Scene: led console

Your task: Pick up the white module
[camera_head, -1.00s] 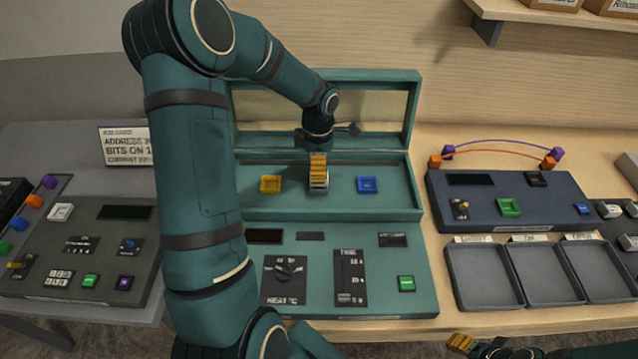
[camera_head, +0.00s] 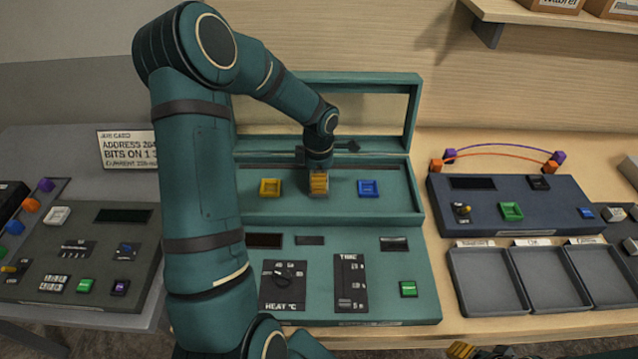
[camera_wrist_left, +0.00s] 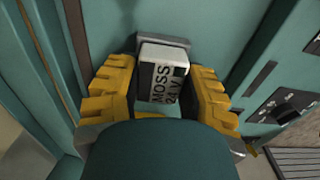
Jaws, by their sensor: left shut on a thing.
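The white module (camera_wrist_left: 164,75), a white block with a black band and the lettering "MOSS 24 V", shows between the yellow fingers of my left gripper (camera_wrist_left: 165,100) in the left wrist view. The gripper is shut on it. In the head view my left gripper (camera_head: 318,183) points down over the inner panel of the open teal console (camera_head: 400,203), between the yellow and blue pieces. Its fingers hide the module there. I cannot tell whether the module is clear of the panel. My right gripper (camera_head: 461,350) shows only partly at the bottom edge; its opening is unclear.
A yellow square piece (camera_head: 270,188) and a blue one (camera_head: 368,188) sit close on either side of my left gripper. The raised lid frame (camera_head: 411,110) stands behind. A dark blue console (camera_head: 475,208) and grey trays (camera_head: 485,282) are at the right, a grey console (camera_head: 85,240) at the left.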

